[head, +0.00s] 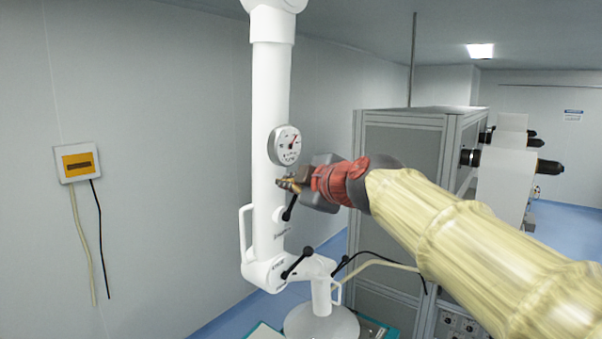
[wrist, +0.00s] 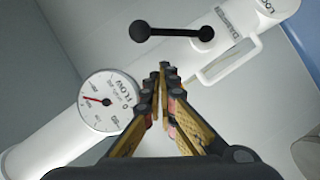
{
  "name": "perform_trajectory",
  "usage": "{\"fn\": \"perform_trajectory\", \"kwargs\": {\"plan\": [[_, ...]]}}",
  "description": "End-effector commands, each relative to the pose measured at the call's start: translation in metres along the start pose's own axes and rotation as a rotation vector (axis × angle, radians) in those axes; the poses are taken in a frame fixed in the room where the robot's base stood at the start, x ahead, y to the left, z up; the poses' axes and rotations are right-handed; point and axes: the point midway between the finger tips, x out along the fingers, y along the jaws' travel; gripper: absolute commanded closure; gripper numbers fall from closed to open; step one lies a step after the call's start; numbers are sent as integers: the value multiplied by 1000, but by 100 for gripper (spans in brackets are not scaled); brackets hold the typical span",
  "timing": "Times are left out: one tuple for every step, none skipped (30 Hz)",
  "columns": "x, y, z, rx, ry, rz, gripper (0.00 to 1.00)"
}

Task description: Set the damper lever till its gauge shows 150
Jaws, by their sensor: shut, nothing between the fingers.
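The damper lever (head: 289,208) is a black bar with ball ends on the white column (head: 271,100). In the wrist view the damper lever (wrist: 172,32) lies crosswise beside the DAMPER label (wrist: 236,24). The round white FLOW gauge (head: 288,144) sits above the lever on the column. The gauge (wrist: 110,102) also shows at left in the wrist view, its red needle pointing left there; its small numbers are too blurred to read surely. My gripper (head: 284,183) is shut and empty, by the lever's upper end. In the wrist view my gripper's tips (wrist: 163,70) appear apart from the lever.
A second black lever (head: 297,263) sits lower on the column, near a LOCK label (wrist: 266,6). White handles (head: 245,232) stick out from the column. A grey cabinet (head: 400,130) stands behind at right. A yellow-fronted box (head: 77,163) hangs on the left wall.

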Motion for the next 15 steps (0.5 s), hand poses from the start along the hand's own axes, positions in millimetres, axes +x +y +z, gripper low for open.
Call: {"fn": "perform_trajectory", "kwargs": {"plan": [[5,1,9,3,-4,-1,100],[9,0,12,3,-4,-1,100],[12,0,16,2,-4,-1,100],[15,0,18,3,-4,-2,100],[17,0,20,2,-3,-1,100],[19,0,23,2,-3,-1,100],[20,0,24,1,-3,-1,100],[21,0,25,2,-3,-1,100],[23,0,26,1,-2,-1,100],[23,-1,27,0,-2,-1,100],[24,-1,28,0,-2,-1,100],[24,-1,28,0,-2,0,100],[24,-1,28,0,-2,0,100],[24,-1,28,0,-2,0,100],[24,-1,28,0,-2,0,100]]}}
